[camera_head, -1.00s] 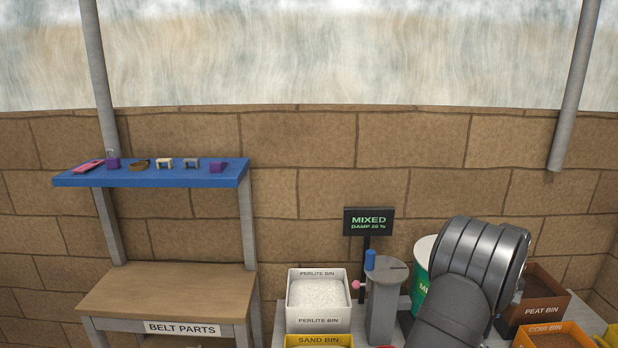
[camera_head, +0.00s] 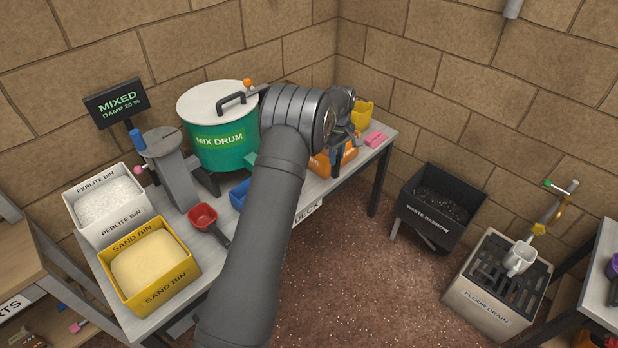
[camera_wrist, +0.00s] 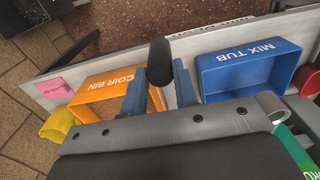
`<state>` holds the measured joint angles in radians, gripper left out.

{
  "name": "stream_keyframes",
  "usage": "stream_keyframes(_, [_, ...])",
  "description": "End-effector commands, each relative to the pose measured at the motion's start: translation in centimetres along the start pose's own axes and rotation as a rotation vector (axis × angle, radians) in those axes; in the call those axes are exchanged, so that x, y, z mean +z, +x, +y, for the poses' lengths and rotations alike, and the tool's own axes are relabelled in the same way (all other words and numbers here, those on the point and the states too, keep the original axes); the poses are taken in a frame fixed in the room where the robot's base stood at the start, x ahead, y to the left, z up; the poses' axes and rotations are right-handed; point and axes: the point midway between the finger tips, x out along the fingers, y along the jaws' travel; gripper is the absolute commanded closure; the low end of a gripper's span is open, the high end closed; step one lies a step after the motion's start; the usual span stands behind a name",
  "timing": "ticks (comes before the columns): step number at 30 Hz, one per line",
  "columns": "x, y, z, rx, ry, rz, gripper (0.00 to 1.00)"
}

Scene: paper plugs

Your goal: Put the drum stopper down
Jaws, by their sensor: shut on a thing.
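The drum stopper (camera_wrist: 160,62) appears as a dark, rounded cylinder in the wrist view. My gripper (camera_wrist: 159,82) is shut on it, with one blue-grey finger on each side. It is held over the bench's front side, between the orange coir bin (camera_wrist: 98,98) and the blue mix tub (camera_wrist: 250,68) in that view. In the head view my gripper (camera_head: 345,138) is beyond my arm, over the orange bin area, and the stopper is hard to make out. The green mix drum (camera_head: 220,155) stands behind, its pale lid on top.
A pink pad (camera_head: 376,139) and yellow container (camera_head: 363,113) are at the bench's right end. The sand bin (camera_head: 150,268), perlite bin (camera_head: 107,208) and red scoop (camera_head: 203,217) are left. The waste barrow (camera_head: 436,207) and floor drain (camera_head: 500,278) stand right, across open floor.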

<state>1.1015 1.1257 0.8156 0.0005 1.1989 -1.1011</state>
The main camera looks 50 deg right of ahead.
Motion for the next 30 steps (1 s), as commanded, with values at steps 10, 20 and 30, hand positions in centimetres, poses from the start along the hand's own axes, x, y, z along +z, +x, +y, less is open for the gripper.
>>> stream_keyframes(10, [-7.5,4.7,-0.7,-0.001,-0.005,-0.001,1.0])
stream_keyframes(20, [-11.0,6.8,-1.0,-0.001,-0.001,-0.001,1.0])
stream_keyframes(30, [-11.0,10.7,-1.0,-0.002,-0.001,-0.001,1.0])
